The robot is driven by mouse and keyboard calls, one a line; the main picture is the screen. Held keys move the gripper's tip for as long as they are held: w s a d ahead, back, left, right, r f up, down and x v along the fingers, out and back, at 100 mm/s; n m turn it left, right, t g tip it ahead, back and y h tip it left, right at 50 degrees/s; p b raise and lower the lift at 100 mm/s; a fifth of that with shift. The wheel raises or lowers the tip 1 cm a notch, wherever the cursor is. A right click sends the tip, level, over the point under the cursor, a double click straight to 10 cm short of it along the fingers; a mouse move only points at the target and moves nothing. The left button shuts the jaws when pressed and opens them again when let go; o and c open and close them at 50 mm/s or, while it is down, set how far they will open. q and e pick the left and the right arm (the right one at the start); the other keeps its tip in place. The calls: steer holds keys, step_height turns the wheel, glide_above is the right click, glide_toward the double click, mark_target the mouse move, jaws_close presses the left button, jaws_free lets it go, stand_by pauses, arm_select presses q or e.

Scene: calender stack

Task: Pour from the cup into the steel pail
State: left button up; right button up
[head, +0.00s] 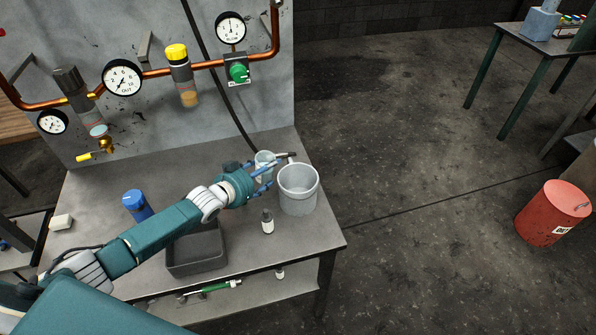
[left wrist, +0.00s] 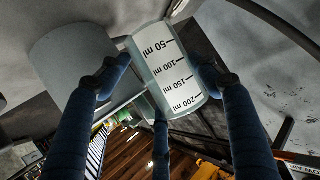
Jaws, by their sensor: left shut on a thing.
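The cup (head: 263,158) is a clear, pale vessel. In the left wrist view the cup (left wrist: 170,85) has a white scale marked 50 to 200 ml. My left gripper (head: 267,176) is shut on it, with blue fingers on either side. I cannot see what is inside the cup. The steel pail (head: 298,192) is light grey and stands open near the right edge of the bench, just right of the cup and gripper. In the left wrist view the pail (left wrist: 72,72) is beside the cup at left. My right gripper is not in view.
A panel with copper pipe (head: 155,73) and gauges rises behind. A red drum (head: 553,214) stands on the floor at right.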

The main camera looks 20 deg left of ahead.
arm_select(q)
steer(key=shift+d+r+m+p, duration=0.3)
steer(key=shift+d+r+p, duration=0.1)
steer(key=shift+r+p, duration=0.4)
steer(key=shift+d+r+m+y+p, duration=0.4)
steer(key=shift+r+y+p, duration=0.25)
steer(key=shift+p, duration=0.3)
steer(key=shift+s+d+r+m+y+p, duration=0.1)
steer(key=shift+d+r+m+y+p, duration=0.55)
steer(key=shift+r, duration=0.25)
steer(key=shift+s+d+r+m+y+p, duration=0.1)
steer(key=shift+d+r+m+y+p, duration=0.45)
steer(key=shift+r+m, duration=0.25)
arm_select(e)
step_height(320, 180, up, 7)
arm_select(q)
steer(key=shift+f+m+t+y, duration=0.2)
steer(key=shift+m+t+y, duration=0.05)
steer(key=shift+t, duration=0.05)
steer(key=shift+f, duration=0.3)
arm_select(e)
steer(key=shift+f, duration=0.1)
arm_select(q)
steer(key=shift+w+f+m, duration=0.1)
steer(key=shift+f+m, duration=0.2)
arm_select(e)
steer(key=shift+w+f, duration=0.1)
